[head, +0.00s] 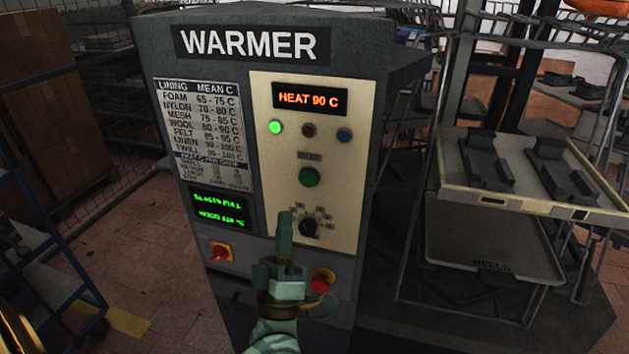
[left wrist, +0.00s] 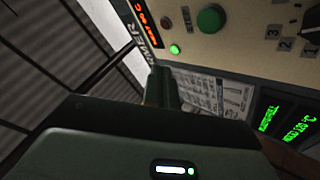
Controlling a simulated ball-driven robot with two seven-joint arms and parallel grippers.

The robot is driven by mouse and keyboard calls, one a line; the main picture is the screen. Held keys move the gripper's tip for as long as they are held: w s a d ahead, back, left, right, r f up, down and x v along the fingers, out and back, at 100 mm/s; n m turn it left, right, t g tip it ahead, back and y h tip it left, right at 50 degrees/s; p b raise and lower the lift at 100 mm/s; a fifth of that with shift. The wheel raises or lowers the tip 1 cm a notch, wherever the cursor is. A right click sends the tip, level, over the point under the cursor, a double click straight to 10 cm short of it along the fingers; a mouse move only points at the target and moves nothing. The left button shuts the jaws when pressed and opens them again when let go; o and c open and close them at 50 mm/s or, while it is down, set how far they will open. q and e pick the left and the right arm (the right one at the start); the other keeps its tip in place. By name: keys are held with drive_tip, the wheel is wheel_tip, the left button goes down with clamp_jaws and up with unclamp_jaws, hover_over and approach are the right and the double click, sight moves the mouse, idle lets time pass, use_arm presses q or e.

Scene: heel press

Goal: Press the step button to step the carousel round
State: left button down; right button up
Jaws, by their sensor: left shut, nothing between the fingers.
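The green step button (head: 309,177) sits on the cream panel of the WARMER cabinet, under a small label too blurred to read. It also shows in the left wrist view (left wrist: 211,18). My left gripper (head: 285,218) is shut and empty, pointing up in front of the panel, below and left of the button. In the left wrist view its fingers (left wrist: 160,85) appear apart from the button. The orange display (head: 310,98) reads HEAT 90 C, and the left lamp (head: 275,128) is lit green. I cannot make out a carousel. My right gripper is not in view.
A dark selector knob (head: 309,228) is close right of my left gripper. A red button (head: 322,280) and a red switch (head: 219,252) sit lower on the cabinet. A rack with a tray (head: 480,203) of dark parts stands at right. A blue cart (head: 50,240) is at left.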

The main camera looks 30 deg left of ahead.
sight(308, 179)
use_arm(q)
drive_tip(key=shift+w, duration=0.1)
drive_tip(key=w, duration=0.2)
drive_tip(key=w+a+b, duration=0.1)
drive_tip(key=w, duration=0.2)
drive_tip(key=w+a+b, duration=0.1)
drive_tip(key=w, duration=0.2)
drive_tip(key=shift+w, duration=0.2)
idle(0.8)
idle(1.2)
drive_tip(key=shift+w, duration=0.1)
drive_tip(key=shift+w+a, duration=0.1)
drive_tip(key=shift+w, duration=0.2)
